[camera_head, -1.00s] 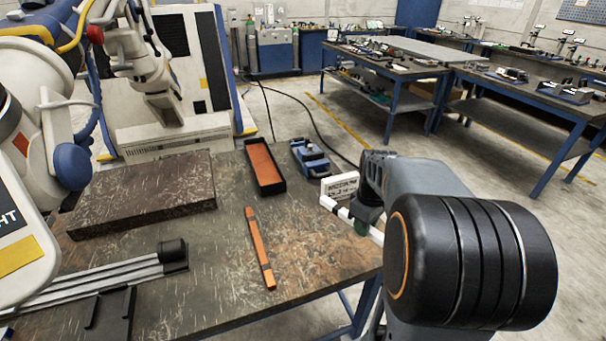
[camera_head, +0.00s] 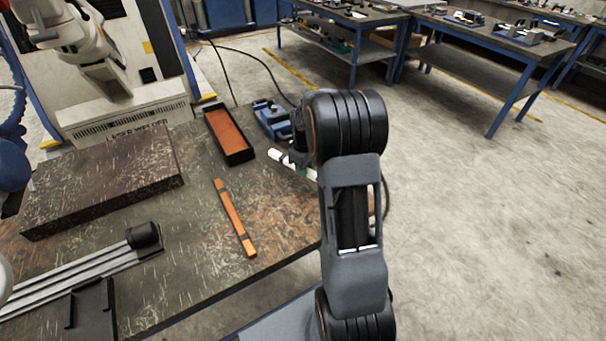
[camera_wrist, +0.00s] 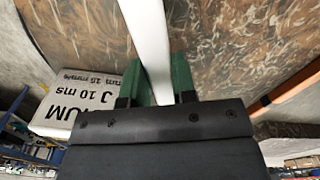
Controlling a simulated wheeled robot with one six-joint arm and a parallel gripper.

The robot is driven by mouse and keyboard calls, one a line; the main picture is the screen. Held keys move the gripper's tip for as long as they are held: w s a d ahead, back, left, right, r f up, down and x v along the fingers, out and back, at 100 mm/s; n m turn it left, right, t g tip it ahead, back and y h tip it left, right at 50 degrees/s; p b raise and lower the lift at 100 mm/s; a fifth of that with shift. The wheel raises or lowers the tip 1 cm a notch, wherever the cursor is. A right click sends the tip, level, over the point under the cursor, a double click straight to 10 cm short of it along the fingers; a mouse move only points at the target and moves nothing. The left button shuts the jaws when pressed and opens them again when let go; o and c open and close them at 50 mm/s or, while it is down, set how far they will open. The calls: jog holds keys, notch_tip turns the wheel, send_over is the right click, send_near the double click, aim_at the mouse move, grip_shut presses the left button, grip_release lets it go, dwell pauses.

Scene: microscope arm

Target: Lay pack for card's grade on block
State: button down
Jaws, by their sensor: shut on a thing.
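My gripper (camera_wrist: 160,88) has green fingertips and is shut on a white pack (camera_wrist: 152,40), a long bar. In the head view the white pack (camera_head: 278,156) shows beside my arm at the table's right side; its middle is hidden. An orange pack (camera_head: 235,217) with dark bands lies on the table. The grade card (camera_wrist: 85,92) is white and appears upside down beside my fingers; I read "UM", "J 10 ms" and smaller print, partly cut off. The block (camera_head: 105,180) is a broad, dark, scratched slab at the table's left, with nothing on its top.
A black tray with an orange floor (camera_head: 228,135) stands behind the orange pack. A blue clamp-like device (camera_head: 270,119) is beside it. Silver rails with a black end piece (camera_head: 143,236) lie at the front left. The table (camera_head: 185,265) is bare between rails and orange pack.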

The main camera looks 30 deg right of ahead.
aim_at(303, 180)
jog(key=shift+w+f, duration=0.35)
jog(key=shift+f, duration=0.1)
jog(key=shift+w+f, duration=0.1)
jog(key=shift+f, duration=1.5)
jog(key=shift+f, duration=0.2)
jog(key=c, duration=0.9)
grip_release()
